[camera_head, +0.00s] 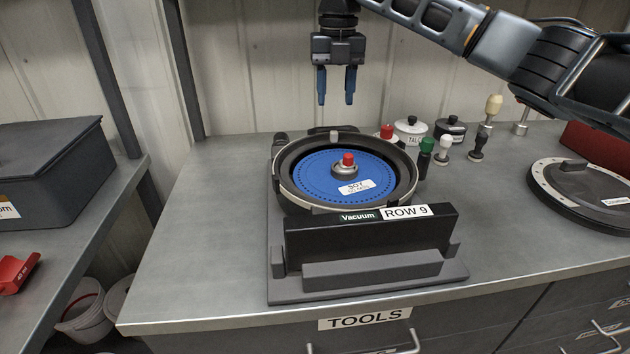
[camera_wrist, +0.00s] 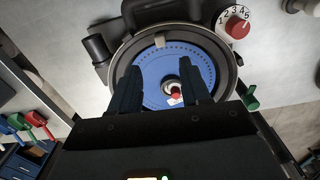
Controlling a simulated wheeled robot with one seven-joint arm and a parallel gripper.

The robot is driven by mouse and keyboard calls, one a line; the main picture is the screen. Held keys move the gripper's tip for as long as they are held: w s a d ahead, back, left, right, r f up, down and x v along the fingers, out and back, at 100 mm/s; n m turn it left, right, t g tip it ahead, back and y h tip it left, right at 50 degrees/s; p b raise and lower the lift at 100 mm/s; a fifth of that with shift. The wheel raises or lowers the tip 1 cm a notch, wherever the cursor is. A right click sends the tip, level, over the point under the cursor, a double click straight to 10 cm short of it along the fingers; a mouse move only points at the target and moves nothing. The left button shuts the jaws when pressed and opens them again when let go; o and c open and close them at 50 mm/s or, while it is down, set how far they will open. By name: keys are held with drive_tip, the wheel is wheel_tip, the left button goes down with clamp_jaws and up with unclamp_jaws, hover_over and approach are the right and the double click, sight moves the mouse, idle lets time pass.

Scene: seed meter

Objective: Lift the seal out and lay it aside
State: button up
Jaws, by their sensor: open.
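The seed meter housing (camera_head: 409,176) stands on the bench, open at the top, with a "Vacuum ROW 9" label on its front. A blue disc (camera_head: 322,180) with a ring of small holes and a white "SOY" tag lies inside it. A red knob (camera_head: 348,159) on a metal hub sits at its centre. I cannot make out a separate seal; the disc hides what is under it. My gripper (camera_head: 336,99) is open and empty, fingers down, above and behind the meter. In the wrist view my gripper (camera_wrist: 160,76) has its fingers over the disc (camera_wrist: 202,66).
A round cover (camera_head: 605,190) with a dark handle lies at the right. Small pots (camera_head: 410,131) and coloured-knob tools (camera_head: 444,148) stand behind the meter. A red dial (camera_wrist: 237,27) shows in the wrist view. The bench top (camera_head: 215,220) left of the meter is clear.

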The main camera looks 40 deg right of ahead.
sight(334, 133)
drive_tip(key=shift+w+d+f, duration=0.1)
drive_tip(key=shift+d+f, duration=0.1)
drive_tip(key=shift+f, duration=0.05)
drive_tip(key=shift+n, duration=0.3)
drive_tip(key=shift+f+p, duration=0.35)
drive_tip(key=shift+f, duration=3.4)
clamp_jaws()
